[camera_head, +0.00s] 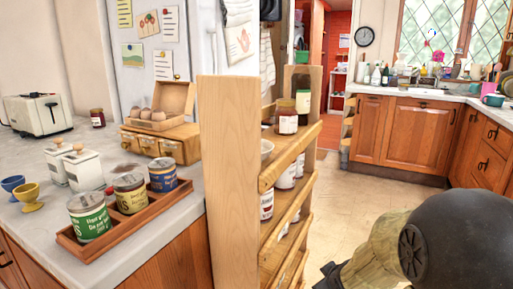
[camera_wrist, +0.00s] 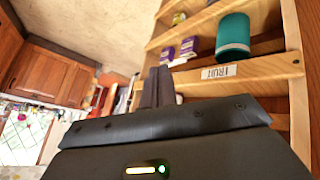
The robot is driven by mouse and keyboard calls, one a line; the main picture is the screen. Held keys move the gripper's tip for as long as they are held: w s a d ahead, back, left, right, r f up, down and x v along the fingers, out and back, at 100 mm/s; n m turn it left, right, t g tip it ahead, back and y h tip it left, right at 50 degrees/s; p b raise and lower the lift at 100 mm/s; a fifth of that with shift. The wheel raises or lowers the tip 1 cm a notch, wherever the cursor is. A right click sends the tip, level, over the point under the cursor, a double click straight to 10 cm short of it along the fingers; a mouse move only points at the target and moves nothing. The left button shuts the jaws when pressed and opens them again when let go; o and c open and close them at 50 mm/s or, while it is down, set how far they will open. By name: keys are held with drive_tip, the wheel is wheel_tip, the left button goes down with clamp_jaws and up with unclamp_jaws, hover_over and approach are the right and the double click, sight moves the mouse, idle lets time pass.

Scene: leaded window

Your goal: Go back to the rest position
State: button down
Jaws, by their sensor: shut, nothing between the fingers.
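My gripper (camera_wrist: 158,72) is shut and empty in the wrist view, its two dark fingers side by side. It is in front of or beside the wooden shelf rack, not visibly touching it; the exact gap is unclear. In the head view my arm fills the lower right, and a dark end part of my gripper (camera_head: 330,278) shows at the bottom edge, cut off by the frame.
A wooden shelf rack (camera_head: 229,150) with jars stands left of my arm. In the wrist view its shelves hold a teal container (camera_wrist: 233,37) and purple boxes (camera_wrist: 189,46). A counter (camera_head: 140,262) is at left, cabinets (camera_head: 415,135) behind. Open floor (camera_head: 345,210) lies between.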

drive_tip(key=s+a+m+g+p, duration=0.1)
drive_tip(key=s+a+m+g, duration=0.15)
drive_tip(key=s, duration=0.45)
drive_tip(key=s+a+m+g+p, duration=0.1)
drive_tip(key=s+m+g, duration=0.25)
drive_tip(key=s, duration=0.45)
wheel_tip(320, 180, up, 38)
drive_tip(key=p, duration=3.8)
drive_tip(key=shift+w+r+t, duration=0.2)
drive_tip(key=shift+w+t, duration=0.15)
drive_tip(key=shift+t, duration=0.05)
